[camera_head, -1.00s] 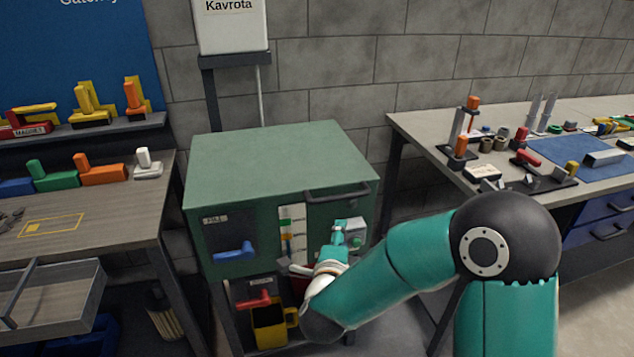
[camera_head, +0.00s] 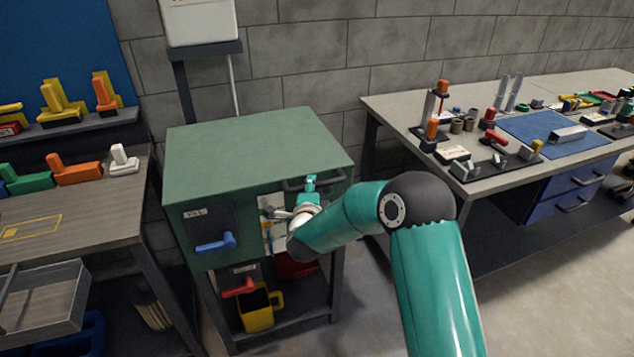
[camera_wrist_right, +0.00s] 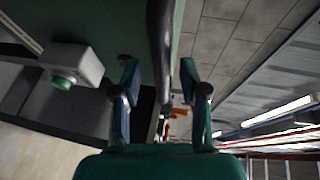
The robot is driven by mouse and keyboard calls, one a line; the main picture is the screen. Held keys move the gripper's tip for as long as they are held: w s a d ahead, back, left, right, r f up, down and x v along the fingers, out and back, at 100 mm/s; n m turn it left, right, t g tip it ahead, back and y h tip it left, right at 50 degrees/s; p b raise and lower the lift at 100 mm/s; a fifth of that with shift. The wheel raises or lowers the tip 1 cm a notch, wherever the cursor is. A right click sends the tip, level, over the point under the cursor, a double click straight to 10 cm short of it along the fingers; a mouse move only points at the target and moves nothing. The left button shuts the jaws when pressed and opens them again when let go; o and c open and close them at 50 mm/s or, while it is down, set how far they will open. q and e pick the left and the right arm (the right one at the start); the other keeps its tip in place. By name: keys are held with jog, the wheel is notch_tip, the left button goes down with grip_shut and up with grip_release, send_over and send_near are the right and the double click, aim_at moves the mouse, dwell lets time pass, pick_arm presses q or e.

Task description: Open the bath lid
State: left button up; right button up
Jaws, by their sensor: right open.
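The bath is a green cabinet with a flat green lid (camera_head: 255,135), which lies closed. A dark bar handle (camera_head: 331,181) runs along its upper front edge at the right. My right gripper (camera_head: 309,184) is at this handle, in front of the cabinet. In the right wrist view the dark handle bar (camera_wrist_right: 160,45) runs between the two open fingers of the right gripper (camera_wrist_right: 158,78), with gaps visible beside it. Whether a finger touches the bar I cannot tell. My left gripper is in no view.
The cabinet front has a blue lever (camera_head: 215,243); a red lever (camera_head: 238,288) and a yellow mug (camera_head: 257,312) are below. A box with a green button (camera_wrist_right: 63,82) is close beside the gripper. Workbenches with tools stand on both sides.

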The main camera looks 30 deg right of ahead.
jog(key=shift+x, duration=0.9)
grip_shut()
jog(key=shift+f, duration=0.1)
